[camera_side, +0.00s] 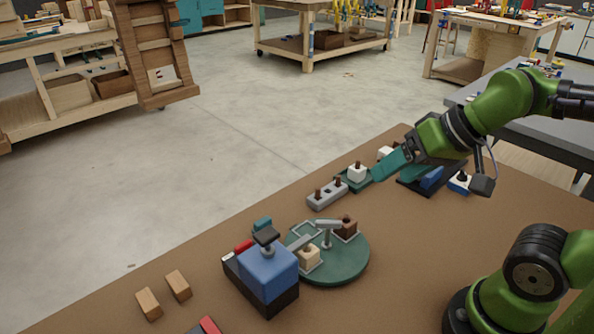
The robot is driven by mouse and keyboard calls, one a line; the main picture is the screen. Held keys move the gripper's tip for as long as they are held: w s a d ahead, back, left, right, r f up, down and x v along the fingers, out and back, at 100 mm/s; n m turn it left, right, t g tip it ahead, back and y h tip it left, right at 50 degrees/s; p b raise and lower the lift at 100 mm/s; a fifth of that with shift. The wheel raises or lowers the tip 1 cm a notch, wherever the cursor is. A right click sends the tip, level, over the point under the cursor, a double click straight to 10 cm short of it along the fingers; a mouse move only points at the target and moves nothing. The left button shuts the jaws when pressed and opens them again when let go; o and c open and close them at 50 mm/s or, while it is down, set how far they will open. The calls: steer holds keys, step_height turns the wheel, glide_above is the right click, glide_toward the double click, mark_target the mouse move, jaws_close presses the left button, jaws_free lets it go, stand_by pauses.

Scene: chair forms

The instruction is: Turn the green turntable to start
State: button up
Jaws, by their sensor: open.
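The green turntable (344,268) is a round disc lying on the brown table, left of my gripper. A cream block with a dark peg (308,258) stands at its front left. A brown block (346,228) stands at its back right, in a pale outlined frame. Another outlined frame at the back left looks empty. A grey handle (328,226) rises near the middle. My gripper (384,174) is open, with teal fingers, well up and right of the turntable. It is close to a white block with a dark peg (356,174); whether they touch is unclear.
A blue machine with a black base (268,276) adjoins the turntable's left side. A grey rack with brown pegs (327,195) lies behind it. Two wooden blocks (178,285) lie at the left. Blue and white parts (459,182) sit beneath my arm.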

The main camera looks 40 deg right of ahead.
mark_target(329, 221)
steer(key=shift+a+f, duration=0.1)
steer(key=shift+f, duration=0.15)
steer(key=shift+c, duration=1.1)
steer(key=w+a+n+g, duration=0.1)
steer(key=w+n, duration=0.1)
steer(key=w, duration=0.1)
steer(key=w+a+n+g, duration=0.1)
steer(key=w+n+g, duration=0.1)
steer(key=w+a+n+g, duration=0.1)
steer(key=w+n, duration=0.1)
steer(key=w, duration=0.1)
steer(key=shift+w+f+g+h, duration=0.2)
steer(key=shift+w+g+h, duration=0.15)
steer(key=shift+g+h, duration=0.05)
steer(key=shift+c, duration=1.4)
steer(key=w+f+n, duration=0.1)
steer(key=f+n, duration=0.1)
steer(key=f, duration=0.3)
steer(key=f+n+g, duration=0.1)
steer(key=f+n, duration=0.1)
steer(key=f, duration=0.3)
steer(key=w+f+n+g+h, duration=0.1)
steer(key=f+n, duration=0.2)
steer(key=f, duration=0.2)
steer(key=shift+w+a, duration=0.25)
steer(key=shift+w, duration=0.1)
steer(key=shift+r, duration=0.1)
jaws_close()
